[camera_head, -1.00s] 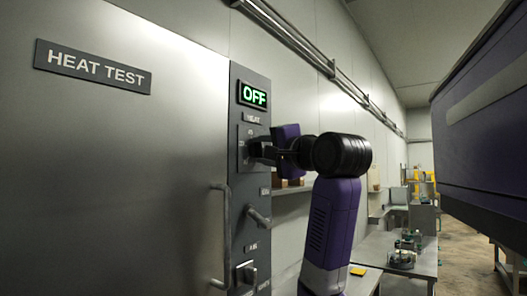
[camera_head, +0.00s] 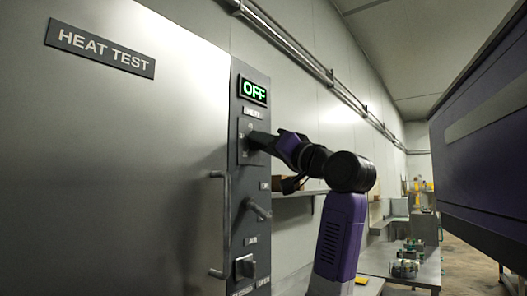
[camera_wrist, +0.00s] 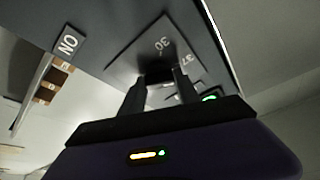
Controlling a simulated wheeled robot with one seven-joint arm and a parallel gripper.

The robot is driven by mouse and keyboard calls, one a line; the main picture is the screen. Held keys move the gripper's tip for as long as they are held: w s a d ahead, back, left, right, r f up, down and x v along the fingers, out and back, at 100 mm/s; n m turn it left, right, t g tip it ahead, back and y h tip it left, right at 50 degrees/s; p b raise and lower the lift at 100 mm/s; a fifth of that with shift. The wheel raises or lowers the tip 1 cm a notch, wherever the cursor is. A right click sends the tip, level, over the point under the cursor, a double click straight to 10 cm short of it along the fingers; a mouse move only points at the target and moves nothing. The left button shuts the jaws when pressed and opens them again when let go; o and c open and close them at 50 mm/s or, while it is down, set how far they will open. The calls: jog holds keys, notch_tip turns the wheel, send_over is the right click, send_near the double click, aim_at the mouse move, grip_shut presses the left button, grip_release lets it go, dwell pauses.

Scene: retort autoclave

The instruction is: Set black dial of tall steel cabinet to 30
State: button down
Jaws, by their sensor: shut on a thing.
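The tall steel cabinet (camera_head: 110,170) fills the left of the head view, with a dark control panel (camera_head: 252,190) on its right edge. The green display (camera_head: 254,91) at the panel's top reads OFF. My gripper (camera_head: 256,141) reaches the dial plate below the display. In the wrist view my gripper (camera_wrist: 158,85) is shut on the black dial (camera_wrist: 158,69), with one finger at each side. The dial plate (camera_wrist: 130,58) shows the numbers 30 and 37 beyond the dial. The dial's pointer is hidden, so its setting cannot be told.
Below are a lever (camera_head: 257,210), a square switch (camera_head: 244,267) and the door handle (camera_head: 225,225). A wall shelf (camera_head: 300,192) and a steel table (camera_head: 425,272) with small items (camera_head: 405,268) stand right of the cabinet. A purple body (camera_head: 480,150) fills the right side.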

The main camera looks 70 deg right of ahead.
jog(key=shift+d+f+n+t+y+b, duration=0.15)
jog(key=shift+n+y+b, duration=0.35)
jog(key=shift+n+y, duration=2)
jog(key=shift+r+n+t+y+b, duration=0.2)
jog(key=shift+n+y+b, duration=0.45)
jog(key=shift+n, duration=3.6)
jog(key=shift+d+f+n+t+y+b, duration=0.15)
jog(key=shift+n+t+y+b, duration=0.2)
jog(key=shift+n+y, duration=2.2)
jog(key=shift+a+n+h, duration=0.1)
jog(key=shift+n+h, duration=0.6)
jog(key=shift+n, duration=0.4)
jog(key=c, duration=0.9)
grip_release()
jog(key=shift+s, duration=0.15)
